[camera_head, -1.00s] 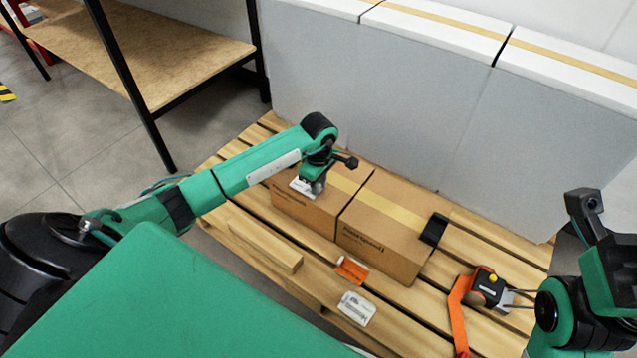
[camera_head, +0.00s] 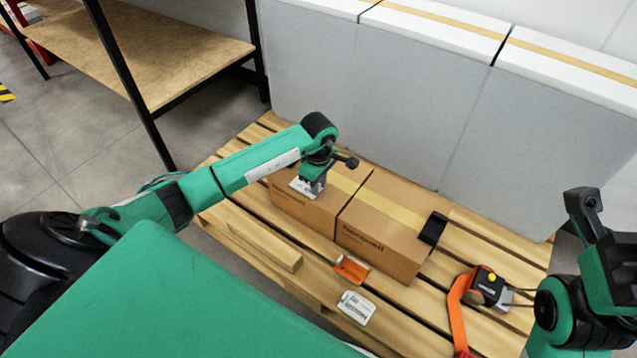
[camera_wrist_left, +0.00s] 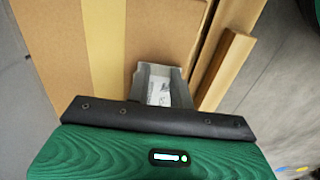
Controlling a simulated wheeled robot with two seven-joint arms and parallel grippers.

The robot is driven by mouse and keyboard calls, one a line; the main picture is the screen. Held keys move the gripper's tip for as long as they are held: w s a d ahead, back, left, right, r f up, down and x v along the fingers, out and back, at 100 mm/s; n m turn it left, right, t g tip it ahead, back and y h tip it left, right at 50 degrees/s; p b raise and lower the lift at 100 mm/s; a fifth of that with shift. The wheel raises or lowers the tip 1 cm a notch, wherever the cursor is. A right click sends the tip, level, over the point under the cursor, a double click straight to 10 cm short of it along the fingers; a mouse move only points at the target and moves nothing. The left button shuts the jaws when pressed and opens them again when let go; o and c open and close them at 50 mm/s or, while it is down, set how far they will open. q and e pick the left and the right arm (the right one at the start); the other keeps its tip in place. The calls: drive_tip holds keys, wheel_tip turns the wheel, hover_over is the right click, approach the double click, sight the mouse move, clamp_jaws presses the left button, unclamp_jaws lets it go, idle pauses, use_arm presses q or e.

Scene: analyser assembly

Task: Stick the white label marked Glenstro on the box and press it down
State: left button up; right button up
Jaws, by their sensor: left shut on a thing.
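My left gripper (camera_head: 313,187) is over the top of the left cardboard box (camera_head: 300,213), near its front left edge. It is shut on a white label (camera_head: 302,187), which is at or just above the box top; I cannot tell whether it touches. The left wrist view shows the label (camera_wrist_left: 158,92) between the grey fingers, above the brown box (camera_wrist_left: 130,35) with its tan tape strip. The print on the label is too small to read. My right gripper (camera_head: 512,298) is at the right, partly hidden, and its jaw state is unclear.
A second cardboard box (camera_head: 385,225) stands against the first on the wooden pallet (camera_head: 395,325). An orange label (camera_head: 351,269) and another white label (camera_head: 356,307) lie in front. A dark tool (camera_head: 486,285) with an orange strap (camera_head: 457,315) lies at the right. Large grey boxes (camera_head: 400,90) stand behind.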

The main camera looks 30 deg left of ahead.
use_arm(q)
drive_tip(key=shift+f, duration=0.2)
idle(0.5)
drive_tip(key=o, duration=1)
drive_tip(key=shift+r, duration=0.1)
drive_tip(key=shift+r+p, duration=2.5)
drive_tip(key=shift+r, duration=0.95)
